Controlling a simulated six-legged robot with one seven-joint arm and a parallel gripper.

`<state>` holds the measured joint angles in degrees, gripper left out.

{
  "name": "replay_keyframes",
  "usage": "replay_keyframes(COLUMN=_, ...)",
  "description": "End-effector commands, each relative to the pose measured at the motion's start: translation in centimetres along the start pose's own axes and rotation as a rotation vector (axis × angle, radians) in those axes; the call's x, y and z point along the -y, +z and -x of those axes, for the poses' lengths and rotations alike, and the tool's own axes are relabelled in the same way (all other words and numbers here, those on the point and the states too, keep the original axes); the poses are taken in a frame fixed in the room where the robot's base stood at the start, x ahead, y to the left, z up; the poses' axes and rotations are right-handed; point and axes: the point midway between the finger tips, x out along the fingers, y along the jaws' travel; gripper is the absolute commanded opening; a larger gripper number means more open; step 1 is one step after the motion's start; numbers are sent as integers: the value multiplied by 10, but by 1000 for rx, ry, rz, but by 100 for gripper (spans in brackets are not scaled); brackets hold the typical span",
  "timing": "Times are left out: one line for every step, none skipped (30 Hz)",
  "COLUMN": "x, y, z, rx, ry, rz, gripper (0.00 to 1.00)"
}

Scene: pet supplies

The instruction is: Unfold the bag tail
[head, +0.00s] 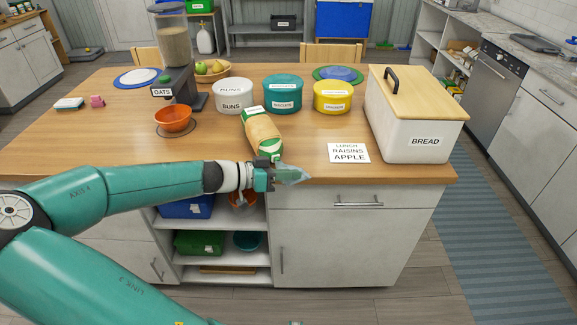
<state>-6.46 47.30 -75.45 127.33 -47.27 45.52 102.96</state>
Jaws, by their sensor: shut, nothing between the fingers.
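A bread bag (263,133), a tan loaf with green and white ends, lies on the wooden counter left of centre. Its near green end (269,147) points toward the counter's front edge. I cannot make out a separate tail or how it is folded. My gripper (294,175) is at the front edge of the counter, just in front of and right of the bag's near end. Its pale grey fingers are shut to a point toward the right, with nothing seen between them. I cannot tell whether the gripper touches the bag.
A white tub (233,98), a teal tub (282,95) and a yellow tub (332,98) line up behind. An orange bowl (173,119) sits under an oats dispenser (172,50). Bare counter (90,135) lies left.

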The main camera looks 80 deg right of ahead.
Motion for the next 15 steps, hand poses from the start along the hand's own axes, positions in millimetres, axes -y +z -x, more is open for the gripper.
replay_keyframes(x=0, y=2, z=-1, rx=-1, ry=1, rz=1, gripper=0)
replay_keyframes(x=1, y=3, z=-1, rx=-1, ry=0, rz=2, gripper=0)
replay_keyframes(x=1, y=4, z=-1, rx=-1, ry=0, rz=2, gripper=0)
replay_keyframes(x=1, y=5, z=-1, rx=-1, ry=0, rz=2, gripper=0)
replay_keyframes(x=2, y=6, z=-2, rx=-1, ry=0, rz=2, gripper=0)
replay_keyframes(x=2, y=7, z=-2, rx=-1, ry=0, rz=2, gripper=0)
replay_keyframes(x=2, y=7, z=-2, rx=0, ry=0, rz=2, gripper=0)
replay_keyframes(x=2, y=7, z=-2, rx=0, ry=0, rz=2, gripper=0)
replay_keyframes(x=2, y=8, z=-2, rx=0, ry=0, rz=2, gripper=0)
replay_keyframes(x=2, y=8, z=-2, rx=0, ry=0, rz=2, gripper=0)
replay_keyframes(x=2, y=8, z=-2, rx=0, ry=0, rz=2, gripper=0)
replay_keyframes(x=2, y=8, z=-2, rx=0, ry=0, rz=2, gripper=0)
replay_keyframes(x=2, y=8, z=-2, rx=0, ry=0, rz=2, gripper=0)
replay_keyframes(x=2, y=8, z=-2, rx=0, ry=0, rz=2, gripper=0)
replay_keyframes(x=1, y=8, z=-2, rx=0, ry=0, rz=3, gripper=0)
